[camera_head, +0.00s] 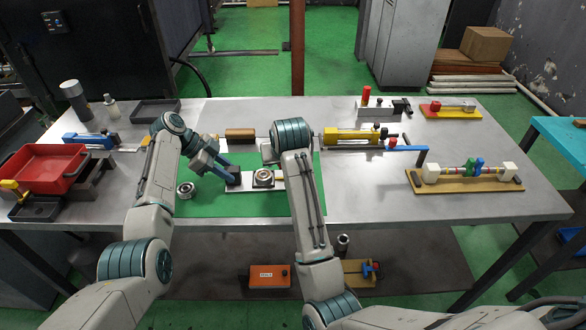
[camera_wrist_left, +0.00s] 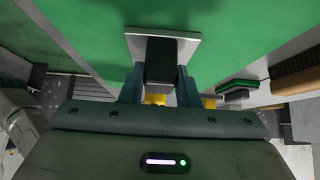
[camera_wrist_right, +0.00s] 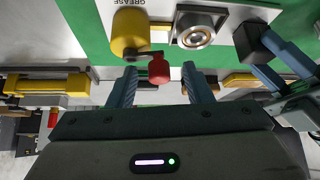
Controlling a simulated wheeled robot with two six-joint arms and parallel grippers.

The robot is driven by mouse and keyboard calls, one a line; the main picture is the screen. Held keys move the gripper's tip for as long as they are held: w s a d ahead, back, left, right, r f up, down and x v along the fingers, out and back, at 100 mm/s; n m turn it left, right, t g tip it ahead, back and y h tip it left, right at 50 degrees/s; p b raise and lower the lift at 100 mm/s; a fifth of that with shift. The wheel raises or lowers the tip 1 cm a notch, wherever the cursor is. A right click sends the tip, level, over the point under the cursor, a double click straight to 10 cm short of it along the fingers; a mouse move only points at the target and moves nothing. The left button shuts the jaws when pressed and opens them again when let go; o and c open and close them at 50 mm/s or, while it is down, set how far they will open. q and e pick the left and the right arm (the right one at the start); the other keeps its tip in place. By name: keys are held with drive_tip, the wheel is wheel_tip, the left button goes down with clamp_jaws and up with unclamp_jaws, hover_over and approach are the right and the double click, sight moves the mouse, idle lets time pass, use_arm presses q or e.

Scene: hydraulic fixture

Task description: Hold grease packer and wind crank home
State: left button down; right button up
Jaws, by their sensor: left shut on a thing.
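The grease packer (camera_head: 248,185) lies on the green mat (camera_head: 210,207), a pale plate with a round metal cup (camera_wrist_right: 198,34) and "GREASE" lettering. Its black block (camera_wrist_left: 162,62) stands at the plate's left end in the head view. My left gripper (camera_wrist_left: 160,88) is shut on that block. The crank, a yellow hub (camera_wrist_right: 130,32) with a red knob (camera_wrist_right: 159,69), shows in the right wrist view; my right arm hides it in the head view. My right gripper (camera_wrist_right: 160,88) is open, its fingers on either side of the knob, with gaps visible.
A loose metal ring (camera_head: 186,190) lies on the mat left of the packer. A red tray (camera_head: 45,168) is at the left. A yellow cylinder fixture (camera_head: 352,137) and a wooden-based rod fixture (camera_head: 465,180) stand to the right. Bare table lies between mat and rod fixture.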

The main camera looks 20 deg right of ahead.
drive_tip(key=v, duration=0.7)
drive_tip(key=shift+r, duration=0.2)
drive_tip(key=shift+s, duration=0.15)
drive_tip(key=shift+c, duration=0.3)
drive_tip(key=shift+c, duration=1)
drive_tip(key=w+d+n+g+y, duration=0.3)
drive_tip(key=d+n+y, duration=0.25)
drive_tip(key=n, duration=0.65)
drive_tip(key=shift+y, duration=0.35)
drive_tip(key=shift+s+a+x, duration=0.15)
drive_tip(key=shift+x, duration=1.75)
drive_tip(key=shift+s+a+x, duration=0.1)
drive_tip(key=shift+s+x, duration=0.05)
drive_tip(key=shift+x, duration=1.75)
